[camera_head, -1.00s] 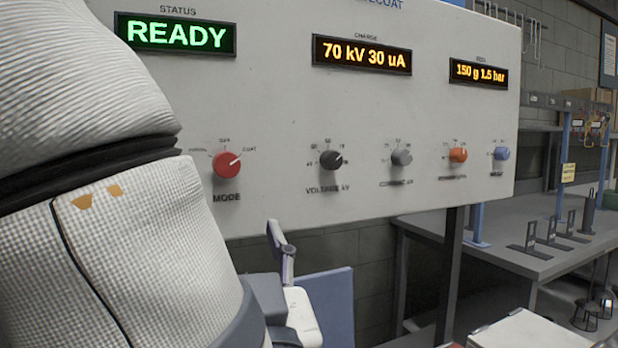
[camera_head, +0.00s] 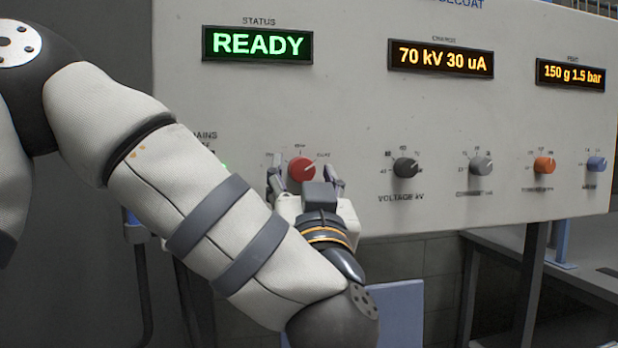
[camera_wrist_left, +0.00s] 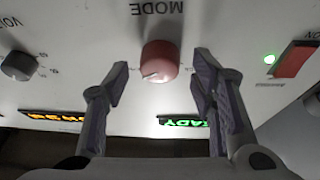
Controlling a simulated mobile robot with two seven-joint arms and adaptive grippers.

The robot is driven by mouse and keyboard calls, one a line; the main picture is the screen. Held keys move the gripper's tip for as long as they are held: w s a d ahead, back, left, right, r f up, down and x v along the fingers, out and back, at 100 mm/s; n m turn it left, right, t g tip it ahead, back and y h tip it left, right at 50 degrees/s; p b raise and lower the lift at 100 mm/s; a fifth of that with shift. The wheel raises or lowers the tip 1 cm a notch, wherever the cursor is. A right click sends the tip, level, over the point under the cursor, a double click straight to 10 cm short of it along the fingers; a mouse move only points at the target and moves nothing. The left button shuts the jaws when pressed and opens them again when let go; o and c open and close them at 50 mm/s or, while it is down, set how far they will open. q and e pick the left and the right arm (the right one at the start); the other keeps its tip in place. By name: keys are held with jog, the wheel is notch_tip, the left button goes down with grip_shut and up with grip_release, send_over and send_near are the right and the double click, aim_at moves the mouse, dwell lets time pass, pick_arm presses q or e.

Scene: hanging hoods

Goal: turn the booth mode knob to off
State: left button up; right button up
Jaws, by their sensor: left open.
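The red mode knob (camera_head: 302,168) sits on the pale control panel under the green READY display, its pointer line aimed up and right toward COAT. In the left wrist view the red knob (camera_wrist_left: 160,62) shows upside down, with the MODE label above it. My left gripper (camera_head: 305,179) is open at the knob, one finger on each side. In the left wrist view the fingertips (camera_wrist_left: 161,72) stand apart left and right of the knob, with gaps visible on both sides. The gripper body hides the MODE label in the head view. My right gripper is not in view.
The dark voltage knob (camera_head: 406,167) is right of the mode knob, followed by grey (camera_head: 481,165), orange (camera_head: 545,164) and blue (camera_head: 597,163) knobs. A red switch (camera_wrist_left: 295,60) and green lamp (camera_wrist_left: 269,58) are on the mains side. A grey bench (camera_head: 590,262) stands lower right.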

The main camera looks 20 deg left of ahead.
pick_arm(q)
jog(key=c, duration=1.1)
jog(key=shift+c, duration=0.2)
jog(key=shift+n+y, duration=0.4)
jog(key=shift+n, duration=0.2)
jog(key=n+g+y, duration=0.1)
jog(key=n, duration=0.2)
jog(key=n+g+y, duration=0.1)
jog(key=n+y, duration=0.1)
jog(key=n, duration=0.2)
jog(key=shift+w+d+g, duration=0.1)
jog(key=shift+d+g, duration=0.1)
jog(key=shift+g, duration=0.2)
jog(key=n+g, duration=0.2)
jog(key=n, duration=0.2)
jog(key=n+g+y, duration=0.1)
jog(key=n, duration=0.3)
jog(key=shift+w+d+g+y, duration=0.1)
jog(key=shift+d+g+y, duration=0.05)
jog(key=shift+g+y, duration=0.2)
jog(key=shift+n, duration=0.5)
jog(key=shift+r, duration=0.1)
jog(key=o, duration=1.1)
jog(key=shift+g, duration=0.25)
jog(key=shift+o, duration=0.2)
